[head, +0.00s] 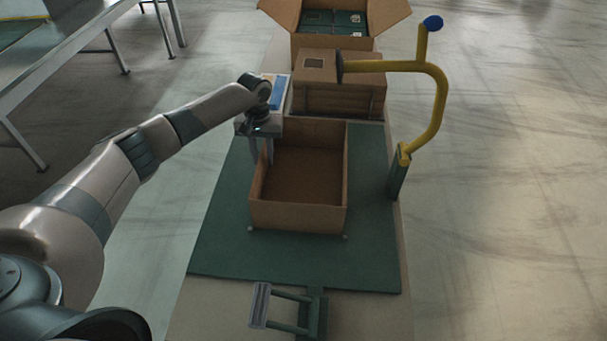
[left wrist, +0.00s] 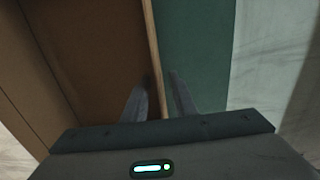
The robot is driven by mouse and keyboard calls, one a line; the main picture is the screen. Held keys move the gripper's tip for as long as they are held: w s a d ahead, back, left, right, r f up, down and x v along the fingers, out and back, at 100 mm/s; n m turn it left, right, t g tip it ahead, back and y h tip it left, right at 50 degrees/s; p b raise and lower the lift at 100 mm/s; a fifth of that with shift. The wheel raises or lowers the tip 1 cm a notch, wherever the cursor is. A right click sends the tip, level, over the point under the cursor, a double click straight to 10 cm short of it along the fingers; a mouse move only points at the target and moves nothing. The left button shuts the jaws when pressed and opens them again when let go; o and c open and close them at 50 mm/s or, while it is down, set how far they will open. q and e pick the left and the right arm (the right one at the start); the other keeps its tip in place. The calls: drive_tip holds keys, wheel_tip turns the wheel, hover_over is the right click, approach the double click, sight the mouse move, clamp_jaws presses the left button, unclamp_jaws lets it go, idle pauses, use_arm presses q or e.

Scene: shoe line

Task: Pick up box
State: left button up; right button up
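An open, empty brown cardboard box (head: 298,217) sits upright on the green mat. My left gripper (head: 262,158) points down at the box's left wall, towards its far end. In the left wrist view, the thin wall of the box (left wrist: 153,45) runs between the two fingers (left wrist: 160,95). One finger is inside the box and one outside, over the green mat. The fingers look open, with a small gap to the wall. My right gripper is in neither view.
The green mat (head: 225,245) has clear room in front of the box. A closed carton (head: 340,98) stands right behind it, and an open carton with dark green packs (head: 333,42) farther back. A yellow bent post (head: 438,100) rises at the right. A metal-topped stand (head: 261,305) is in front.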

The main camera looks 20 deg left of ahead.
sight(265, 182)
use_arm(q)
drive_tip(key=shift+s+f, duration=0.25)
drive_tip(key=shift+f, duration=0.05)
drive_tip(key=f+p, duration=0.1)
drive_tip(key=s+f, duration=0.1)
drive_tip(key=f, duration=0.1)
drive_tip(key=shift+d+p, duration=0.2)
drive_tip(key=shift+p, duration=0.15)
drive_tip(key=shift+f, duration=0.6)
clamp_jaws()
